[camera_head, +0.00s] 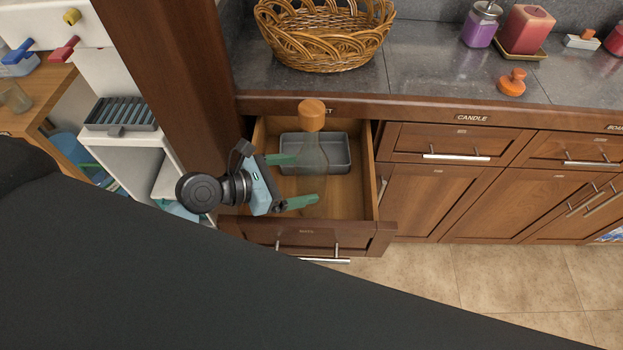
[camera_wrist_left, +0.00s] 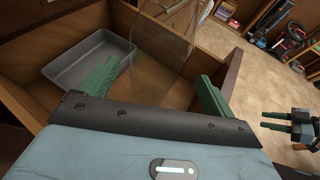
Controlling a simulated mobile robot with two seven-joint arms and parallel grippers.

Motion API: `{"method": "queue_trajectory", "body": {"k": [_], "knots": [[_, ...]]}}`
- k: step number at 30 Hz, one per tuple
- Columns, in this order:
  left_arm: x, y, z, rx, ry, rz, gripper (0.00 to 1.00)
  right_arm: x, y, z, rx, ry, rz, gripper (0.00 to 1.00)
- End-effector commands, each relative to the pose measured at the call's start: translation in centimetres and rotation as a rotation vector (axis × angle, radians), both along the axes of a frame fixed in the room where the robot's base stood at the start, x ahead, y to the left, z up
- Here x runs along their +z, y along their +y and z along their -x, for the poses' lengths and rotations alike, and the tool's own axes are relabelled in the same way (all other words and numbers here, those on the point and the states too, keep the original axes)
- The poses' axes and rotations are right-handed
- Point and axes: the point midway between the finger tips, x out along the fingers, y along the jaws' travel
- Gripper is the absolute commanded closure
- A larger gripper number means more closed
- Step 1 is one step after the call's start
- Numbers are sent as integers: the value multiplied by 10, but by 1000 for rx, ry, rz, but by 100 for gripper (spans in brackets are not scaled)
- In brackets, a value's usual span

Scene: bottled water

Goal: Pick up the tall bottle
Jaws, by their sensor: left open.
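The tall bottle (camera_head: 313,160) is clear glass with an orange-brown cap and stands in the open drawer (camera_head: 350,205). In the left wrist view its clear body (camera_wrist_left: 163,45) shows just beyond and between the green fingers; its cap is out of that frame. My left gripper (camera_head: 302,181) is open over the drawer, one finger on each side of the bottle's lower body. I cannot tell whether either finger touches the glass. My right gripper (camera_wrist_left: 274,121) shows small at the right edge of the left wrist view, its two green fingers apart and empty.
A grey metal tray (camera_head: 340,145) lies in the drawer behind the bottle; it also shows in the left wrist view (camera_wrist_left: 88,65). The drawer walls are close around my left gripper. A wicker basket (camera_head: 325,35) stands on the counter above. A wooden post (camera_head: 165,70) rises at the left.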

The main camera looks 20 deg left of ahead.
Motion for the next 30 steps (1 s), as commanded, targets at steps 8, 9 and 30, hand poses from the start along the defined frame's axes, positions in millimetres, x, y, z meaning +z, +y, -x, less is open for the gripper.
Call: {"method": "queue_trajectory", "body": {"k": [8, 9, 30], "knots": [[-16, -21, -28, 0, 1, 2, 11, -4, -1, 2, 3, 6, 3, 64], [-17, -23, -29, 0, 1, 2, 11, -5, -1, 2, 3, 6, 3, 64], [-18, -25, -32, 0, 1, 1, 63, -5, -1, 2, 3, 7, 3, 64]]}}
